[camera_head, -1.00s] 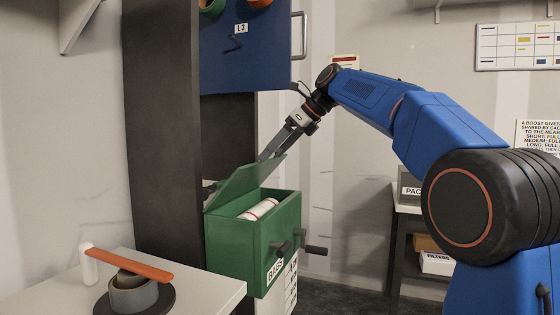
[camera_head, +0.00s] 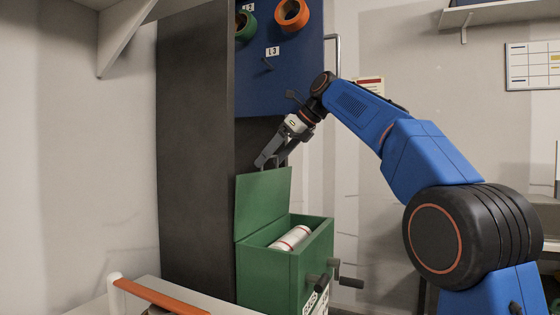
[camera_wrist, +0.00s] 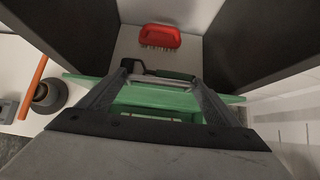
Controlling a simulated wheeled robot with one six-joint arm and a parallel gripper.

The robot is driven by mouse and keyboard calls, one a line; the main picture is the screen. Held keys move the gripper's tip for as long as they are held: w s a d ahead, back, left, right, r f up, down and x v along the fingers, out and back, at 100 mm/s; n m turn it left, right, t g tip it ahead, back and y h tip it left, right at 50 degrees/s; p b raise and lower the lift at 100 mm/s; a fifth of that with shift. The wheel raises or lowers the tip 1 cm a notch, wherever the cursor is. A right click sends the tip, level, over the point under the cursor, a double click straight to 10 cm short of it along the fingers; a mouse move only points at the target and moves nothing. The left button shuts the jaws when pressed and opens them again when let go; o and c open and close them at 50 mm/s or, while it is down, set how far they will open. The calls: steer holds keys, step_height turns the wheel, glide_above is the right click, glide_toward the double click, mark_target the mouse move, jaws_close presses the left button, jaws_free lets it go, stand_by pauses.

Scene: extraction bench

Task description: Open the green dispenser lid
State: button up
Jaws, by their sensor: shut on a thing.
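The green dispenser (camera_head: 285,262) is a box mounted beside the dark panel, with white rolls with red bands (camera_head: 291,238) visible inside. Its green lid (camera_head: 263,205) stands raised, close to upright, at the back of the box. My gripper (camera_head: 270,160) is at the lid's upper edge, and the jaws are shut on the lid. In the wrist view the fingers of my gripper (camera_wrist: 160,78) reach to the lid (camera_wrist: 155,97), which spans across below them. A dark handle piece lies between the fingertips there; exactly how the tips meet it is hard to tell.
A blue panel (camera_head: 290,85) with tape rolls hangs above. A dark upright panel (camera_head: 195,150) stands to the left. A white table with an orange bar (camera_head: 160,297) is at lower left.

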steer(key=shift+w+a+r, duration=0.15)
steer(key=shift+w+a, duration=0.05)
steer(key=shift+a, duration=0.05)
steer(key=o, duration=1.3)
